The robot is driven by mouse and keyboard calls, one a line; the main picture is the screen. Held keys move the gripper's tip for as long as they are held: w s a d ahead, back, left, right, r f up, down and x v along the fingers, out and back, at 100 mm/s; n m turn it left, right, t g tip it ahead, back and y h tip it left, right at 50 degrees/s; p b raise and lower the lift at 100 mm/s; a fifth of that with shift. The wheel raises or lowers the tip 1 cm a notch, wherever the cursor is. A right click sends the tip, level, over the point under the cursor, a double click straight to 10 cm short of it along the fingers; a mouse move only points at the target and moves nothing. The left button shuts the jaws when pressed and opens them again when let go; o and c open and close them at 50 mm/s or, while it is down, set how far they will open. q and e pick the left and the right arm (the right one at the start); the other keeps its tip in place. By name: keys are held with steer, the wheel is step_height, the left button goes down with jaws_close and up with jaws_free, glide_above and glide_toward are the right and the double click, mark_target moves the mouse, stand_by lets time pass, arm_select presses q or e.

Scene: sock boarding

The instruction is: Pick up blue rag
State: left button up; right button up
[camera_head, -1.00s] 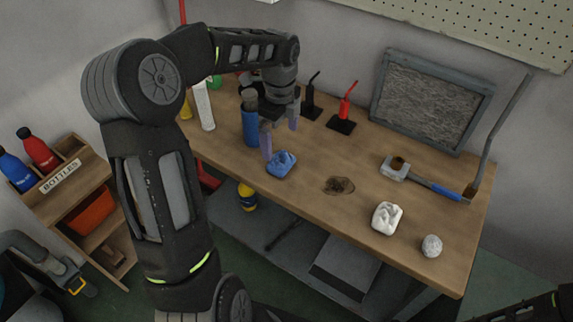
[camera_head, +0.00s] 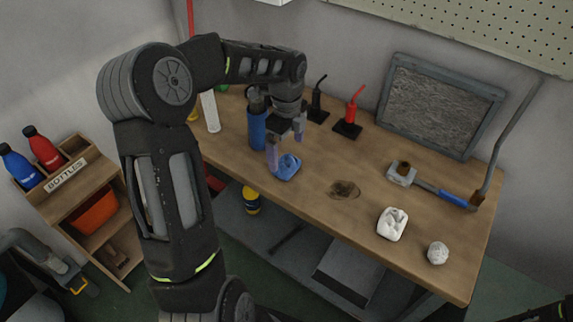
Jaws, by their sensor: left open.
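The blue rag (camera_head: 288,168) lies crumpled on the wooden workbench near its front left edge. My left gripper (camera_head: 286,148) points down just above and beside the rag, its two fingers apart. One finger is at the rag's left side and the other is behind it. Whether a finger touches the rag is hard to tell. Only a dark part of my right arm shows at the bottom right corner; its gripper is outside the view.
A blue bottle (camera_head: 257,131) stands close behind the left gripper. Red (camera_head: 349,122) and black (camera_head: 318,106) oil cans stand further back.

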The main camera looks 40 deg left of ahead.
mark_target(287, 160)
arm_select(q)
steer(key=shift+f, duration=0.55)
step_height(287, 160, down, 4)
steer(key=shift+f+p, duration=0.1)
steer(key=shift+p, duration=0.4)
steer(key=c, duration=1.4)
steer(key=shift+r, duration=0.2)
step_height(287, 160, up, 10)
steer(key=shift+f+b, duration=0.1)
steer(key=shift+b, duration=0.35)
